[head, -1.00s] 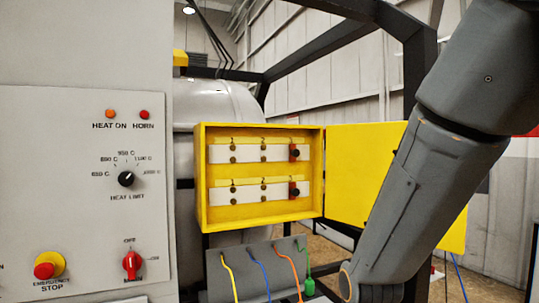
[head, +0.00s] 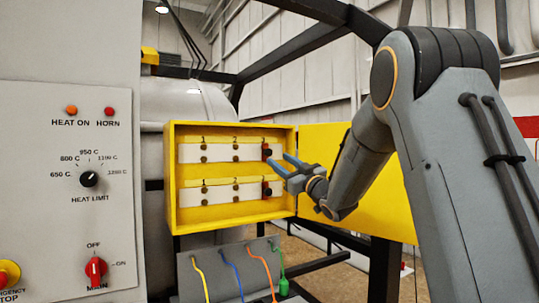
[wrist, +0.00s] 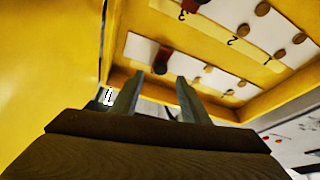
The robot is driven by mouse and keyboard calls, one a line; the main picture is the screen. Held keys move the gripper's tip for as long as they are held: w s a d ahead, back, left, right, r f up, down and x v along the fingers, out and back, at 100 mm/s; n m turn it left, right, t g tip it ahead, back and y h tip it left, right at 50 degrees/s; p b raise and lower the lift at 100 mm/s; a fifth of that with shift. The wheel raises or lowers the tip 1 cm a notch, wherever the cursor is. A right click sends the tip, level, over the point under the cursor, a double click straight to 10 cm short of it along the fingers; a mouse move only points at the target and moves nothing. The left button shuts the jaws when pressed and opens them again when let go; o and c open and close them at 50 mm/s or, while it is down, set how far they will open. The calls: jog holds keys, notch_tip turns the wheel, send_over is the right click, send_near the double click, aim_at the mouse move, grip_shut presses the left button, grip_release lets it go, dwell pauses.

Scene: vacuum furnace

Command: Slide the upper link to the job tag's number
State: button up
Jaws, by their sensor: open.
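The upper link (head: 267,152) is a small red piece with a black knob at the right end of the upper white strip (head: 220,152), at the third position. It also shows in the wrist view (wrist: 163,60), upside down, just beyond my fingertips. My gripper (head: 278,160) is open and empty in front of the box's right side, close to the upper link. I cannot make out a job tag in either view.
A yellow box (head: 170,190) holds both strips; the lower link (head: 267,188) is also at position 3. Its yellow door (head: 345,215) stands open to the right, behind my arm. Coloured cables (head: 232,275) hang below. A control panel (head: 60,215) stands at left.

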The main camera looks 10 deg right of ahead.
aim_at(270, 153)
jog(key=p+x, duration=0.3)
jog(key=x, duration=0.4)
jog(key=shift+w+a+r, duration=0.15)
jog(key=shift+w, duration=0.05)
grip_shut()
